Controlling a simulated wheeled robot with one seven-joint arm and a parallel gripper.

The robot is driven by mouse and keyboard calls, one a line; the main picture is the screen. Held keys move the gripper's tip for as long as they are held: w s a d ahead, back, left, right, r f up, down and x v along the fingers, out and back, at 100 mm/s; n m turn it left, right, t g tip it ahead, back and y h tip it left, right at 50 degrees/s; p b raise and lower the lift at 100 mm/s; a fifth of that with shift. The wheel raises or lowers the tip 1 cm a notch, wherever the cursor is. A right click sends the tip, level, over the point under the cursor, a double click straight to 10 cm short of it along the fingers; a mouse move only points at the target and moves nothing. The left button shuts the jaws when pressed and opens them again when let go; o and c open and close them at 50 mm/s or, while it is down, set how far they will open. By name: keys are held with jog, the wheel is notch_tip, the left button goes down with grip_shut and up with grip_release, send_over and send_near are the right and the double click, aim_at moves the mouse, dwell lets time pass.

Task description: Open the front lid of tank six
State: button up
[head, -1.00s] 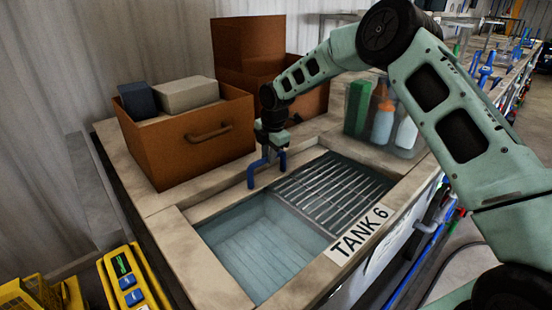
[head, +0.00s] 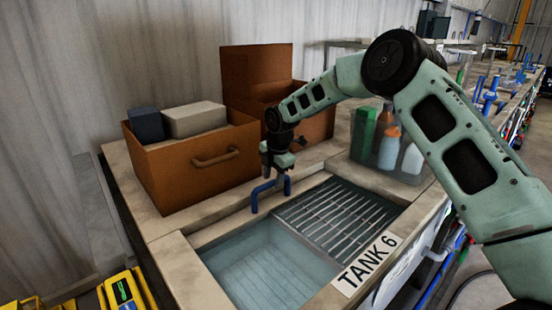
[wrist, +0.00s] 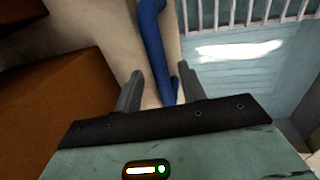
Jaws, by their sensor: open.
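Tank six (head: 325,290), labelled "TANK 6", has a pale blue section at its front left and a slatted metal grate (head: 337,215) at its right. A blue bar handle (head: 271,190) stands at the back edge of the blue section. My gripper (head: 275,176) is open just over the handle. In the wrist view the handle (wrist: 153,45) runs between the fingers of my gripper (wrist: 159,75); I cannot tell whether they touch it. I cannot tell whether a lid covers the blue section.
A brown box (head: 165,180) holding a dark block and a pale block stands behind the tank, left of my gripper. Another brown box (head: 255,62) stands behind it. A clear bin (head: 366,152) with bottles stands behind the grate. A yellow control box (head: 128,290) is at lower left.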

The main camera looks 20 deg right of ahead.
jog(key=s+r+b, duration=0.1)
jog(key=r+b, duration=0.1)
jog(key=r, duration=0.6)
jog(key=s+d+r+b, duration=0.1)
jog(key=s+r+b, duration=0.1)
jog(key=r, duration=0.6)
jog(key=shift+r, duration=0.15)
jog(key=s+a+f+m+b, duration=0.1)
jog(key=s+a+f+m, duration=0.1)
jog(key=s+a, duration=0.45)
jog(key=s+a+f+m+g+b, duration=0.1)
jog(key=s+a+f+m, duration=0.15)
jog(key=s, duration=0.65)
jog(key=s+a+f+m+b, duration=0.1)
jog(key=s+a+f+m, duration=0.1)
jog(key=s+a, duration=0.4)
jog(key=s+d+f+m, duration=0.1)
jog(key=s+f+m, duration=0.1)
jog(key=s, duration=0.6)
jog(key=s+d+f+m+b, duration=0.1)
jog(key=s+d+f+m, duration=0.1)
jog(key=s, duration=0.5)
jog(key=s+d+f+m+g, duration=0.1)
jog(key=s+f+m, duration=0.3)
jog(key=s, duration=0.4)
jog(key=shift+s+d+f+b, duration=0.15)
jog(key=shift+s+d+b, duration=0.2)
jog(key=shift+d, duration=0.2)
